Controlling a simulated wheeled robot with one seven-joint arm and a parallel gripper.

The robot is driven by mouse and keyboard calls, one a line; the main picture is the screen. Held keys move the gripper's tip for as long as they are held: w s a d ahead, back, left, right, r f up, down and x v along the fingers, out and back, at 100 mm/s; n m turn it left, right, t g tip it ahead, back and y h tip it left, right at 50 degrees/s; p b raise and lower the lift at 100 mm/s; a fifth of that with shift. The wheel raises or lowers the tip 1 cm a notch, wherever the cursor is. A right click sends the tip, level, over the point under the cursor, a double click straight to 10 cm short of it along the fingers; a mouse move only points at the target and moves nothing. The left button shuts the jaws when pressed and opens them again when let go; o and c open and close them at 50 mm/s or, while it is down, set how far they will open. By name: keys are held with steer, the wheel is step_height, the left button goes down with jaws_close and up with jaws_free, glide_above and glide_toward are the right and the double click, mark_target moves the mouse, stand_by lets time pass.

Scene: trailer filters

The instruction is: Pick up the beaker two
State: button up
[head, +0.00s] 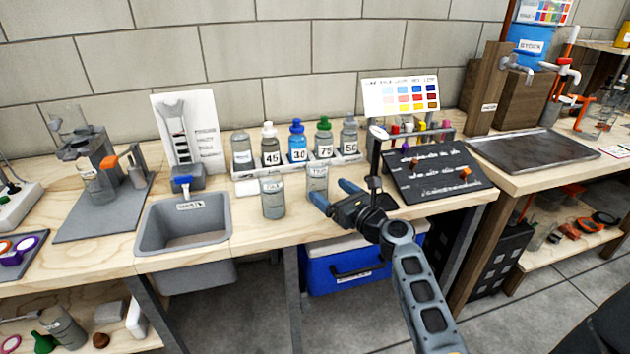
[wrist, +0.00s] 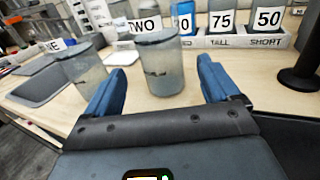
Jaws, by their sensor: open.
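Beaker two (head: 317,182) is a clear grey glass cylinder standing upright on the wooden bench. In the wrist view beaker two (wrist: 160,70) appears between my two blue fingers, with a "TWO" label at its top. A similar beaker (head: 272,197) stands to its left; in the wrist view this beaker (wrist: 84,72) is outside my left finger. My gripper (head: 333,193) is open and empty, its fingertips close in front of beaker two. It also shows in the wrist view (wrist: 161,72). I cannot tell whether a finger touches the glass.
A white rack of labelled bottles (head: 352,158) stands behind the beakers. A grey sink (head: 183,245) is to the left. A dark sloped board (head: 437,172) is close on the right, and a blue cooler (head: 320,272) sits under the bench.

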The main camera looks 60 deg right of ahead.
mark_target(325, 171)
steer(key=x, duration=0.6)
steer(key=shift+w+d, duration=0.2)
steer(key=shift+c, duration=0.4)
steer(key=c, duration=1.2)
steer(key=shift+o, duration=0.2)
steer(key=shift+r, duration=0.2)
steer(key=shift+r+p, duration=0.95)
steer(key=shift+r, duration=0.75)
steer(key=shift+s+r, duration=0.1)
steer(key=shift+r, duration=0.25)
steer(key=s+d+r, duration=0.4)
steer(key=s+r, duration=0.2)
steer(key=s, duration=0.4)
steer(key=shift+p, duration=0.35)
